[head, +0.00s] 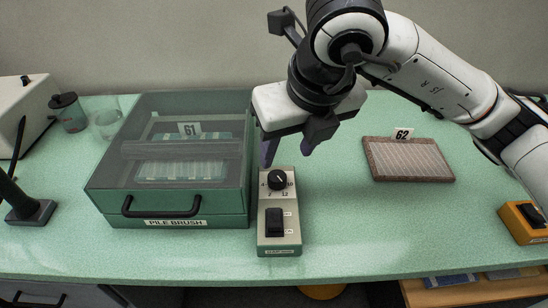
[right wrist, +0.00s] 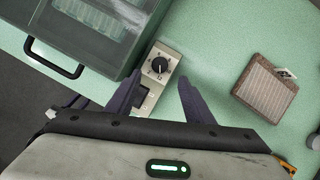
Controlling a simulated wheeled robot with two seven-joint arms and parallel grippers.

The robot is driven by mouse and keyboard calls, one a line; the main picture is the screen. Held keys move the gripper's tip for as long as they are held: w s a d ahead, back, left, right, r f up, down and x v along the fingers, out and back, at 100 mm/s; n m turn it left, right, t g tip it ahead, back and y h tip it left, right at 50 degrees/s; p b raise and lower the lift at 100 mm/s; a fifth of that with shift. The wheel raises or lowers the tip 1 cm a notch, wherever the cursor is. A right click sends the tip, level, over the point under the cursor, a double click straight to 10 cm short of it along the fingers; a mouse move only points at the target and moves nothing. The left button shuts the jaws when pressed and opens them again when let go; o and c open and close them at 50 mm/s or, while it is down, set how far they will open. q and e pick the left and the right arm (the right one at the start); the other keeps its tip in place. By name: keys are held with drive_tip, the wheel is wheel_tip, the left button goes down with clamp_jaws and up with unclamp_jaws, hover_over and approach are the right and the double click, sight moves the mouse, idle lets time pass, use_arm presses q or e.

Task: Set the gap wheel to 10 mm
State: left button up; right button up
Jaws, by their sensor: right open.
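The gap wheel (head: 277,179) is a round black knob with a pale pointer mark on a small grey-green control box (head: 279,242). Numbers are printed around it; 4, 7, 10 and 12 seem readable. In the head view the pointer slants to the upper right, roughly toward the 10. The wheel also shows in the right wrist view (right wrist: 159,66). Below it is a black rocker switch (head: 274,221). My right gripper (head: 286,155) is open and empty, above and behind the wheel, apart from it. In the right wrist view its dark fingers (right wrist: 158,90) spread below the wheel. My left gripper is out of view.
A green case with a clear lid (head: 185,112), labelled PILE BRUSH, stands close to the left of the box. A framed pad (head: 408,160) with tag 62 lies to the right. An orange device (head: 523,223) sits at far right. The table between is clear.

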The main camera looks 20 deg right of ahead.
sight(277, 176)
use_arm(q)
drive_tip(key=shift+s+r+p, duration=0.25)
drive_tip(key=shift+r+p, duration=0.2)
drive_tip(key=shift+p, duration=0.05)
use_arm(e)
drive_tip(key=x, duration=1)
drive_tip(key=shift+c, duration=0.5)
